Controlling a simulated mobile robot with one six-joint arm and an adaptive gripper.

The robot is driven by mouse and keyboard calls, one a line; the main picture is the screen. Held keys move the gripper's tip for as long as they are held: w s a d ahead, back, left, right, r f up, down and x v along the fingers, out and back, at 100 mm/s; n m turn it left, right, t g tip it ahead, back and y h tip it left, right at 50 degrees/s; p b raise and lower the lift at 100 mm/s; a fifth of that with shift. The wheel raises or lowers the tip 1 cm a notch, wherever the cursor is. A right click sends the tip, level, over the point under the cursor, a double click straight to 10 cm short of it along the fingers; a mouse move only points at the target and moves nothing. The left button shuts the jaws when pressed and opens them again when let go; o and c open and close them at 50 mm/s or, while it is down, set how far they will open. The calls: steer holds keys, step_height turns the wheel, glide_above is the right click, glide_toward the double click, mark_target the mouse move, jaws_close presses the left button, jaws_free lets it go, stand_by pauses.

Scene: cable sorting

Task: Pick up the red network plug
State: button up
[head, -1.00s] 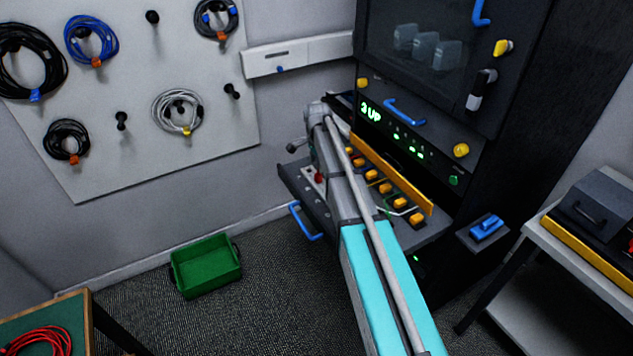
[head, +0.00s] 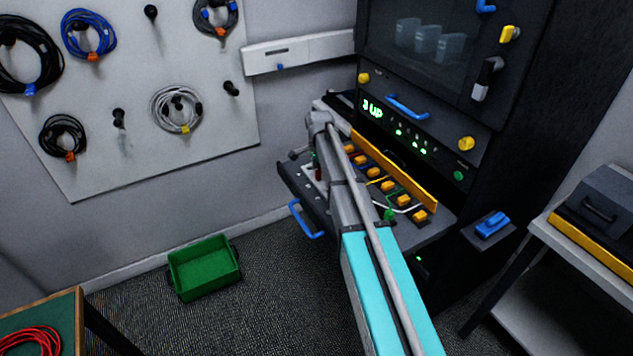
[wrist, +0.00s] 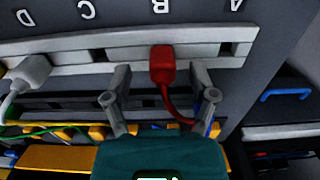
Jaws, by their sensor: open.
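The red network plug (wrist: 162,65) sits in a pale socket strip in the wrist view, below the letter B. Its red cable hangs down and bends right. My gripper (wrist: 160,75) is open, with one finger on each side of the plug and a visible gap on both sides. Whether the fingertips are level with the plug in depth is hard to tell. In the head view my arm reaches over the pulled-out rack shelf (head: 430,232), and the fingers are hidden there.
A white plug (wrist: 33,72) sits at the strip's left. Green, yellow and white cables run near orange connectors (head: 388,186). An orange bar (head: 400,172) lies along the rack beside my arm. A green bin (head: 204,268) stands on the floor. A blue-handled box (wrist: 285,88) is at right.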

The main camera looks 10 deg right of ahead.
steer(key=shift+f+b, duration=0.3)
steer(key=shift+f, duration=0.2)
jaws_close()
stand_by(0.5)
steer(key=shift+r, duration=0.2)
step_height(320, 180, up, 3)
steer(key=p, duration=0.3)
steer(key=shift+f, duration=0.1)
steer(key=s+d+r+p, duration=0.1)
steer(key=s+r+p, duration=0.9)
steer(key=s, duration=0.4)
steer(key=shift+d, duration=0.4)
